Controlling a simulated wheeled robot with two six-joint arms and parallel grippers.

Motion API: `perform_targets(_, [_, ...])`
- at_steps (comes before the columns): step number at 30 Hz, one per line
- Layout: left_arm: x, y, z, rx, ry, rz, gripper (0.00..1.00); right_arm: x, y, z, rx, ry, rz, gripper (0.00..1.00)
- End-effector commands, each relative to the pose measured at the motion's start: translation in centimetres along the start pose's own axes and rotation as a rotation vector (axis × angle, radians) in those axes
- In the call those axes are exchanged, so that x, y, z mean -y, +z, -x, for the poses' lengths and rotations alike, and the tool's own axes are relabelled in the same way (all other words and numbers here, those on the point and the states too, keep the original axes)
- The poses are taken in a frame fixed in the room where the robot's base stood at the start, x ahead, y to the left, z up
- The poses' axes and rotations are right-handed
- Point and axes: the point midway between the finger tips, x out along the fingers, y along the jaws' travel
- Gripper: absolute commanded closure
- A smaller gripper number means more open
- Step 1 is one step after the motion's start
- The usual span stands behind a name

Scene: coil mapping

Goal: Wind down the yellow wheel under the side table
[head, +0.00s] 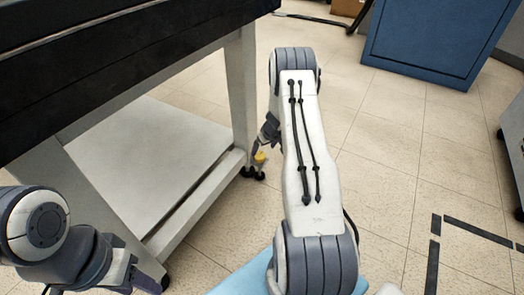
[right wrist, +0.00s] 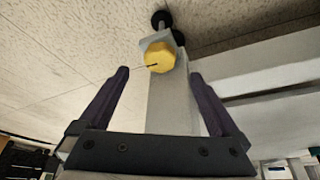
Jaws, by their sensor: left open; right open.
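The yellow wheel (head: 260,157) sits low at the foot of the side table's (head: 241,95) near-right leg, just above a black caster. In the right wrist view the yellow wheel (right wrist: 159,58) shows whole, beyond the fingertips and between their lines. My right gripper (right wrist: 158,85) is open and empty, its fingers to either side of the white leg and apart from the wheel. In the head view my right gripper (head: 262,143) is partly hidden behind my right arm, close above the wheel. My left gripper (head: 145,284) is open at the lower left, partly cut off.
The table has a dark top (head: 100,75) and a pale lower shelf (head: 150,150). A blue cabinet (head: 435,45) stands at the back right, with a black cable (head: 315,18) on the floor left of it. Tiled floor right of my arm is clear, with black tape marks (head: 475,235).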

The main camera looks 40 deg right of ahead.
Motion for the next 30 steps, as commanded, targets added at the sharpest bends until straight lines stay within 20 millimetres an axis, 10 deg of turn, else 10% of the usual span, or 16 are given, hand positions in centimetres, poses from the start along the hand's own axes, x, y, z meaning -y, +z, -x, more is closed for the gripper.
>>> perform_targets(21, [-0.1,-0.1,1.1,0.000,0.000,0.000,0.50,0.9,-0.4,4.5,0.000,-0.007,0.007,0.02])
perform_targets(26, [-0.1,-0.1,1.5,0.000,0.000,0.000,0.50,7.1,-2.2,9.1,0.016,-0.054,0.047,0.02])
perform_targets(30, [-0.2,-0.1,2.8,0.000,0.000,0.000,0.50,17.4,-2.2,17.3,0.061,-0.127,0.125,0.02])
